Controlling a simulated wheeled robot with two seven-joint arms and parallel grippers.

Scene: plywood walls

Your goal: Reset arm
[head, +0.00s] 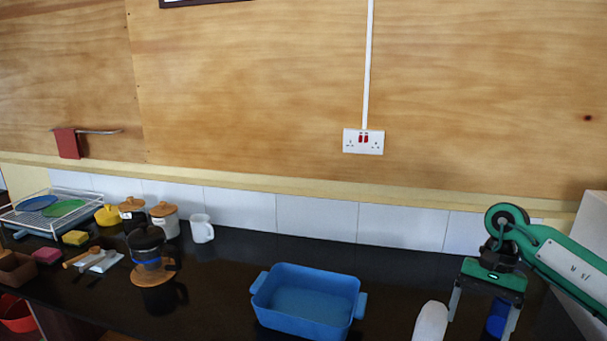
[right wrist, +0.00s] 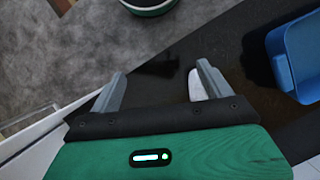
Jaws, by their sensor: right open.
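My right arm, green and white, comes in from the right in the head view. My right gripper (head: 482,318) points down over the right end of the dark counter. Its two grey fingers are spread apart. In the right wrist view, the open gripper (right wrist: 160,76) has nothing held between its fingers. A white rounded object (head: 430,322) is left of the gripper in the head view, and part of it (right wrist: 195,86) shows beside one finger in the wrist view. A small blue object (head: 496,324) shows beyond the fingers, partly hidden. My left gripper is out of view.
A blue baking dish (head: 310,318) stands on the counter left of the gripper; it also shows in the wrist view (right wrist: 283,72). A French press (head: 147,247), white mug (head: 201,229), canisters and dish rack (head: 50,216) stand farther left. Counter between mug and dish is clear.

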